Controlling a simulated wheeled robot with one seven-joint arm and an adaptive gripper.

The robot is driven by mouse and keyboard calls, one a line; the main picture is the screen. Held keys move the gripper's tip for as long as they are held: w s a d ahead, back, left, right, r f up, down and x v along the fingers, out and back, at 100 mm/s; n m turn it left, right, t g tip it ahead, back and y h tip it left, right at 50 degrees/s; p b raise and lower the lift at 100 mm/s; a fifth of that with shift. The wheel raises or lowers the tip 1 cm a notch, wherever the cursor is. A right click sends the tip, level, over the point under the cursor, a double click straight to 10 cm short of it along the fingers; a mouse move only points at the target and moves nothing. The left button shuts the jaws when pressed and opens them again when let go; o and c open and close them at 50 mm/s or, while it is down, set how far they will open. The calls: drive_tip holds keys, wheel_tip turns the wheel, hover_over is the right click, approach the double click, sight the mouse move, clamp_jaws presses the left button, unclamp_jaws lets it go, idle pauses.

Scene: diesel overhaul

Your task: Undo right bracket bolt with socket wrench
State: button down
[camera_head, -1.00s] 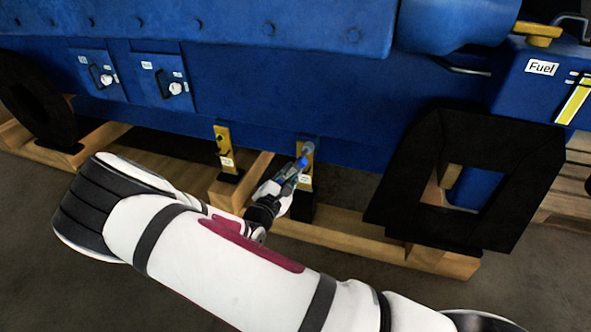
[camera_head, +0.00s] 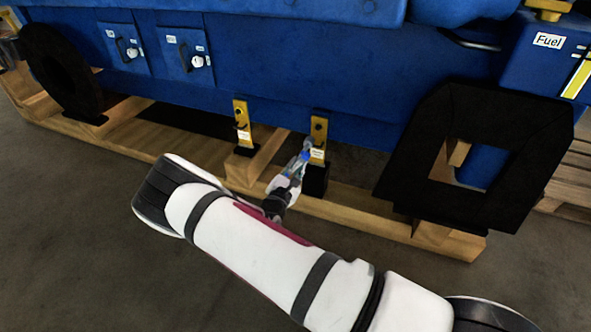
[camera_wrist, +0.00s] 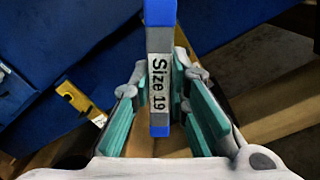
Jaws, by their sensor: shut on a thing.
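The right yellow bracket (camera_head: 319,133) stands upright against the blue engine, above a black block. A dark round spot shows near its top; I cannot tell whether it is a bolt or an empty hole. My gripper (camera_head: 291,173) is just left of and below this bracket. It is shut on the socket wrench (camera_head: 302,158), with its teal fingers (camera_wrist: 160,115) on both sides of the blue and grey handle, labelled "Size 19" (camera_wrist: 158,85). The wrench tilts up, its head beside the bracket's left edge; contact is unclear. The left yellow bracket (camera_head: 242,124) stands further left.
A wooden frame (camera_head: 360,207) runs below the engine. A black square-holed mount (camera_head: 480,165) stands on the right and a black round one (camera_head: 62,70) on the left. The blue fuel box (camera_head: 545,60) is at the upper right. Open floor lies in front.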

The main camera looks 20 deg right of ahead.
drive_tip(key=m, duration=0.1)
drive_tip(key=m+b, duration=0.1)
drive_tip(key=m, duration=0.2)
drive_tip(key=shift+w+d+f+b, duration=0.1)
drive_tip(key=shift+w+d+b, duration=0.15)
drive_tip(key=shift+b, duration=0.15)
drive_tip(key=m+b, duration=0.1)
drive_tip(key=m, duration=0.1)
drive_tip(key=m+b, duration=0.1)
drive_tip(key=m, duration=0.2)
drive_tip(key=shift+w+d+m+h+b, duration=0.3)
drive_tip(key=shift+w+d+b, duration=0.05)
drive_tip(key=shift+w+b, duration=0.05)
drive_tip(key=m, duration=0.3)
drive_tip(key=shift+w+d, duration=0.2)
drive_tip(key=shift+w, duration=0.05)
drive_tip(key=m+b, duration=0.2)
drive_tip(key=m, duration=0.1)
drive_tip(key=w+m, duration=0.1)
drive_tip(key=m, duration=0.1)
drive_tip(key=shift+d+f+b, duration=0.15)
drive_tip(key=shift+d+b, duration=0.1)
drive_tip(key=shift+b, duration=0.15)
drive_tip(key=shift+b+x, duration=0.3)
drive_tip(key=shift+x, duration=1.2)
drive_tip(key=shift+w+d, duration=0.1)
